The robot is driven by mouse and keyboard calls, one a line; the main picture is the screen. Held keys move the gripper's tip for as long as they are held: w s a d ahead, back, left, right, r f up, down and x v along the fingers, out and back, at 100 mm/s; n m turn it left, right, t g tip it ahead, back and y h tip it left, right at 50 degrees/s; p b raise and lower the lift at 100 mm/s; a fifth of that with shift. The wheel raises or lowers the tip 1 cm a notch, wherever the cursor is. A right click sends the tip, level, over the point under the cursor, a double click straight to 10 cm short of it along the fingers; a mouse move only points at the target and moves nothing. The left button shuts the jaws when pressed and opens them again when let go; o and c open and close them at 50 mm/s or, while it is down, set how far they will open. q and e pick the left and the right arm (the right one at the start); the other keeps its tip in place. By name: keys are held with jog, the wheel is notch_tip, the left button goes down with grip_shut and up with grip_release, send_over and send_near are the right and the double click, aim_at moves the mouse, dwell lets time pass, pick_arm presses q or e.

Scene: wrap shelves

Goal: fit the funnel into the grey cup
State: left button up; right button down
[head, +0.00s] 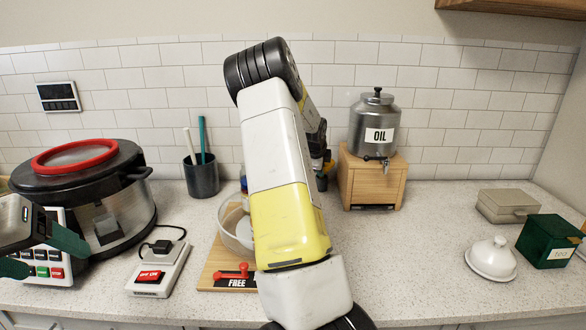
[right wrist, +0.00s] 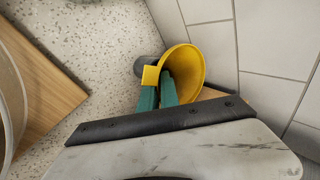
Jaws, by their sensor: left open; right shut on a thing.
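The yellow funnel (right wrist: 186,72) shows in the right wrist view, its wide mouth facing the camera at a tilt. My right gripper (right wrist: 159,84) is shut on the funnel's small yellow tab. A grey rounded thing, seemingly the grey cup (right wrist: 147,64), shows partly behind the funnel. The funnel hides its spout and most of the cup, so I cannot tell whether the spout is inside. In the head view my right arm covers this spot; only a bit of yellow (head: 328,165) shows beside it. My left gripper (head: 38,256) is open and empty at the left edge, before the cooker.
A steel oil dispenser (head: 374,122) stands on a wooden stand (head: 372,185) right of my arm. A utensil holder (head: 201,177), large cooker (head: 110,205), switch box (head: 158,270), wooden board (head: 213,272) and clear bowl (head: 232,232) stand left. The counter between stand and white dish (head: 491,262) is clear.

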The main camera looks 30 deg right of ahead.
jog(key=shift+f, duration=0.45)
jog(key=c, duration=1.5)
grip_release()
jog(key=v, duration=0.7)
jog(key=shift+s+a+r, duration=0.2)
jog(key=shift+r, duration=0.1)
